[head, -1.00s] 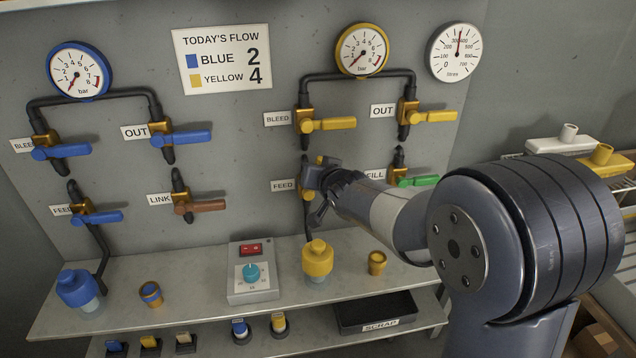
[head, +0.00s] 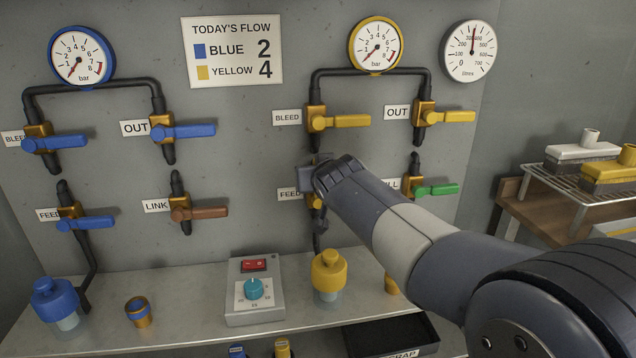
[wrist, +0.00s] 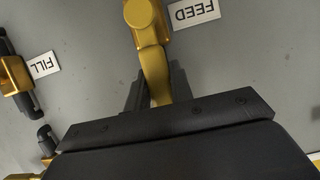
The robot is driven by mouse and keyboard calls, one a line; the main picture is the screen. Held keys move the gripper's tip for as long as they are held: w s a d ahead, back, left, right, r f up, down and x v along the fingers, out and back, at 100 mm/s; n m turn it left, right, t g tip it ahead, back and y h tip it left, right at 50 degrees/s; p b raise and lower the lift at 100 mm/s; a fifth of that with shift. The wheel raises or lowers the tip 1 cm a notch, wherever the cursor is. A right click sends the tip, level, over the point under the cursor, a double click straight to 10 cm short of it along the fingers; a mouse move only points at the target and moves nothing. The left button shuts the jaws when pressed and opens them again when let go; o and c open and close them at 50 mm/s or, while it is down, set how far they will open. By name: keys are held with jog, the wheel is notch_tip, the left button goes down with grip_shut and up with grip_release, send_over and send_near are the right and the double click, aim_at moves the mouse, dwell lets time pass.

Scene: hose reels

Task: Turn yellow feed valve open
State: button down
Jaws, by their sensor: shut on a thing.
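The yellow feed valve (head: 316,201) is on the wall panel beside the FEED label, below the yellow bleed valve. My arm and gripper cover most of it in the head view. In the wrist view its yellow handle (wrist: 153,66) runs from the round hub at the top edge down between my jaws. My gripper (wrist: 152,97) is shut on this handle, and it also shows in the head view (head: 319,180). The handle's far end is hidden by the gripper body. The yellow pressure gauge (head: 376,46) above has its needle at the low end.
The yellow bleed valve (head: 338,121) sits just above my gripper. The green fill valve (head: 436,189) is close on the right, behind my forearm. A yellow-capped bottle (head: 328,272) stands on the shelf below. A control box (head: 255,291) with a teal knob stands left of it.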

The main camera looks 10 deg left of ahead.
jog(key=shift+a+r, duration=0.1)
dwell(0.5)
jog(key=c, duration=1.2)
grip_release()
jog(key=shift+c, duration=0.2)
jog(key=v, duration=1)
jog(key=shift+s, duration=0.4)
jog(key=shift+r, duration=0.1)
jog(key=x, duration=1.1)
jog(key=shift+s, duration=0.1)
